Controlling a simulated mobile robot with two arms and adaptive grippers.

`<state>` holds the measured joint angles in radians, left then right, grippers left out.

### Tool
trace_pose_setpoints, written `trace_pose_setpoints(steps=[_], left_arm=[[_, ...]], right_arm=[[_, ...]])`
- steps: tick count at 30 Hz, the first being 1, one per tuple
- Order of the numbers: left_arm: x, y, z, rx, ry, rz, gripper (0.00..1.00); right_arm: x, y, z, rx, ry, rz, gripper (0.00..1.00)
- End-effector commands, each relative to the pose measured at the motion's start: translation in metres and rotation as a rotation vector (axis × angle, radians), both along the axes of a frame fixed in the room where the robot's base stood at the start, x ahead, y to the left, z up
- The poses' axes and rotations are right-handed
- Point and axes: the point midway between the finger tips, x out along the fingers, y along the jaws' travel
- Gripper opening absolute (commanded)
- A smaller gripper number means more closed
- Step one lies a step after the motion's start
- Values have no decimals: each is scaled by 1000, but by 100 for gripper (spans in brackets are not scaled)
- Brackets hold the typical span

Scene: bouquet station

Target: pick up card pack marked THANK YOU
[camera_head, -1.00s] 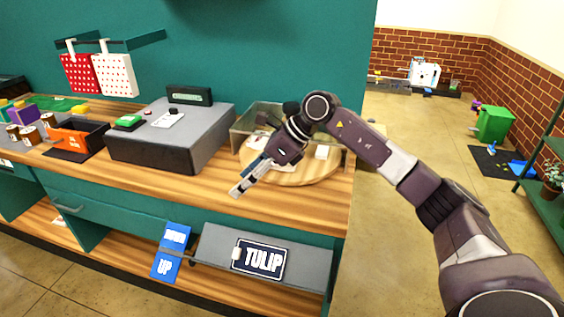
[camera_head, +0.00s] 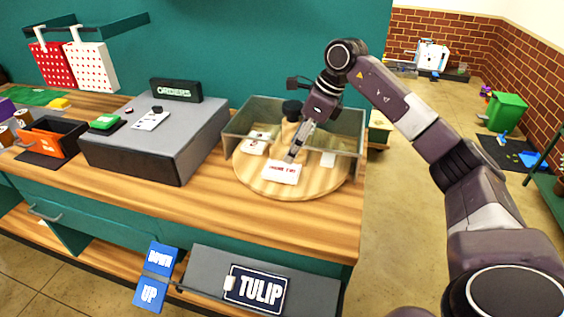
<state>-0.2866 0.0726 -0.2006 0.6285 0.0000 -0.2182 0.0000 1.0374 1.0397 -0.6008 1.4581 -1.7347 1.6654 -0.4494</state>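A white card pack with red lettering (camera_head: 282,173) lies near the front of a round wooden turntable (camera_head: 262,187). Its lettering is too small to read with certainty. My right gripper (camera_head: 294,154) points down just behind this pack, its fingertips close above its back edge. I cannot tell whether the fingers touch it or how far apart they are. Another white card pack (camera_head: 256,143) lies at the turntable's left, and a plain white one (camera_head: 328,158) at its right. My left gripper is not in view.
The counter's front is clear.

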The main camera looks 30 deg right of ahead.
Motion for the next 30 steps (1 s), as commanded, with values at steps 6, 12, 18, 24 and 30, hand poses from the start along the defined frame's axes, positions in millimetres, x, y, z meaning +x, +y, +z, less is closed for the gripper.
trace_pose_setpoints(steps=[6, 12, 18, 24, 30], left_arm=[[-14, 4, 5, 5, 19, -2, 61], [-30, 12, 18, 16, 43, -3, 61], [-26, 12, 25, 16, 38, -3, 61], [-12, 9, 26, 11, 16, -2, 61], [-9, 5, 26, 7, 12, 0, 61]], right_arm=[[5, 6, -20, 2, 4, 2, 55], [10, 10, -43, 2, 7, 1, 55], [18, 15, -69, 2, 3, 0, 55], [20, 16, -74, 1, 0, 1, 55], [20, 16, -74, 0, 0, 1, 43]])
